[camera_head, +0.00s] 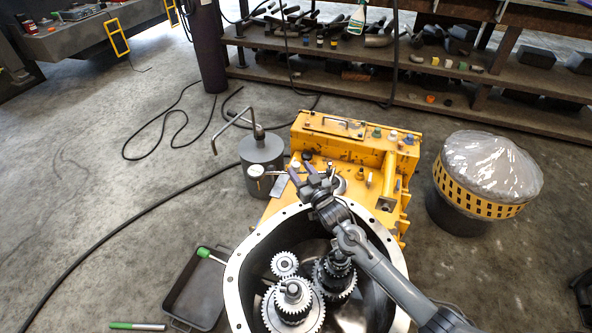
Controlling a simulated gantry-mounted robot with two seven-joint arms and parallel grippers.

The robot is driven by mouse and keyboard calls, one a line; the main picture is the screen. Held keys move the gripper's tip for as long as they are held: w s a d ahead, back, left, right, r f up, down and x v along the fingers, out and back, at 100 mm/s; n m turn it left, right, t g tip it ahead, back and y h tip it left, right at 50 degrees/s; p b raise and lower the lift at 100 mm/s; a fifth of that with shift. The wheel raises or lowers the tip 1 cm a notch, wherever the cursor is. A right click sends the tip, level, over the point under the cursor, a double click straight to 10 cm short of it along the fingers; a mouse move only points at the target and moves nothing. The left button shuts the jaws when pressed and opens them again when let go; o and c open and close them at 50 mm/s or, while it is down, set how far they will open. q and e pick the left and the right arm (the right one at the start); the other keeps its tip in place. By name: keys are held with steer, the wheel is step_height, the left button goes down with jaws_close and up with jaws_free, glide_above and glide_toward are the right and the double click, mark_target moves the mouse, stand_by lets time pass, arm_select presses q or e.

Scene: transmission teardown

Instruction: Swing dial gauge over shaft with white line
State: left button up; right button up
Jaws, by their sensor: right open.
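The dial gauge (256,171) has a small round white face and sits in front of a grey cylinder, left of the housing's far rim. A thin bar runs right from it toward my right gripper (299,168). My right gripper is open above the far rim of the round housing (242,262), and I cannot tell whether it touches the bar. Inside the housing stand a large geared shaft (292,291), a darker geared shaft (336,266) and a small gear (285,263). I cannot make out a white line on any shaft. My left gripper is out of view.
The grey cylinder (262,153) with a bent rod stands behind the gauge. A yellow machine block (340,130) is beyond the housing. A black tray (194,290) with a green-handled tool lies left. A plastic-covered drum (487,175) stands right. Open floor lies left.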

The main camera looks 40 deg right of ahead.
mark_target(298, 167)
steer(key=shift+w+d+b, duration=0.2)
steer(key=shift+w+b, duration=0.1)
steer(key=shift+w, duration=0.55)
steer(key=shift+w+d+b, duration=0.15)
steer(key=shift+w+b, duration=0.15)
steer(key=shift+w, duration=0.5)
jaws_close()
